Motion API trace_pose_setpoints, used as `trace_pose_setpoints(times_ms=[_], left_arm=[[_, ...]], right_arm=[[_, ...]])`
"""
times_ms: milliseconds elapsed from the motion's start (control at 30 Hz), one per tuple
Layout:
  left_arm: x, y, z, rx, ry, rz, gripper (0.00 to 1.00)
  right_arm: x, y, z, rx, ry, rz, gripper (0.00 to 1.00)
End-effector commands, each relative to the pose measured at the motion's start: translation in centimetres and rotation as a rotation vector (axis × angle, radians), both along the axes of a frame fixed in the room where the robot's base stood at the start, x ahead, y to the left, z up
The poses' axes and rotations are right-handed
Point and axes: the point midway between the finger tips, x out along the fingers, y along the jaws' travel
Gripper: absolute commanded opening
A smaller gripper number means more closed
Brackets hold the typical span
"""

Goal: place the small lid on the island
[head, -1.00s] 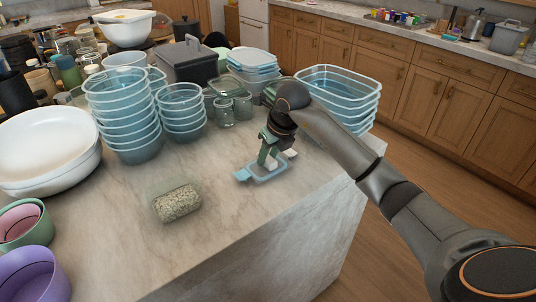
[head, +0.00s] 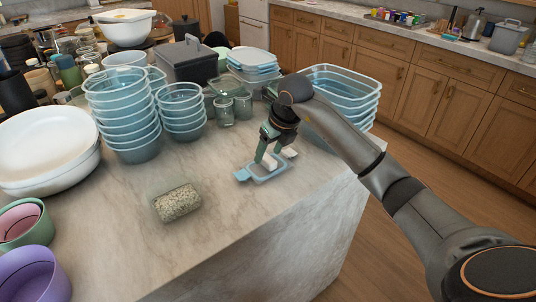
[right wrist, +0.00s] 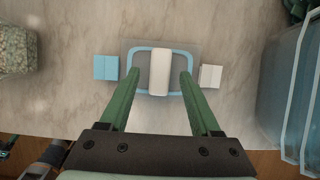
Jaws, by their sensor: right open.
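The small lid (head: 250,178) lies flat on the island (head: 225,215), near its right part. It has a pale blue rim and a grey middle, and in the right wrist view (right wrist: 133,60) a white block (right wrist: 160,72) stands across its middle. A blue piece (right wrist: 105,68) sits at its left side and a white piece (right wrist: 210,75) at its right. My right gripper (head: 269,155) is just above the lid, its green fingers open on either side of the white block, with gaps between. My left gripper is not in view.
Stacked blue tubs (head: 345,90) stand close behind my right arm. Glass jars (head: 225,111) and stacked bowls (head: 122,115) stand farther back left. The front of the island is clear.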

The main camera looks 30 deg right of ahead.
Motion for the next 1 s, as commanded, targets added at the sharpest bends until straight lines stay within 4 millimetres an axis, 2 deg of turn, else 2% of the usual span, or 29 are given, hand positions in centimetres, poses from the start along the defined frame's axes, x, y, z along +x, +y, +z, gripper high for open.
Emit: trace_pose_setpoints(times_ms=[300, 500, 1000], left_arm=[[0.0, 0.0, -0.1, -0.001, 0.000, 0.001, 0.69], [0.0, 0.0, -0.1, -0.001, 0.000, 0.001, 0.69], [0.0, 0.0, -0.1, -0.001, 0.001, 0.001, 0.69]], right_arm=[[-2.5, -0.3, 6.5, -0.003, -0.006, 0.001, 0.64], [-3.5, -0.3, 8.9, -0.001, -0.003, 0.001, 0.64], [-3.9, -0.3, 9.5, -0.001, 0.000, 0.001, 0.64]])
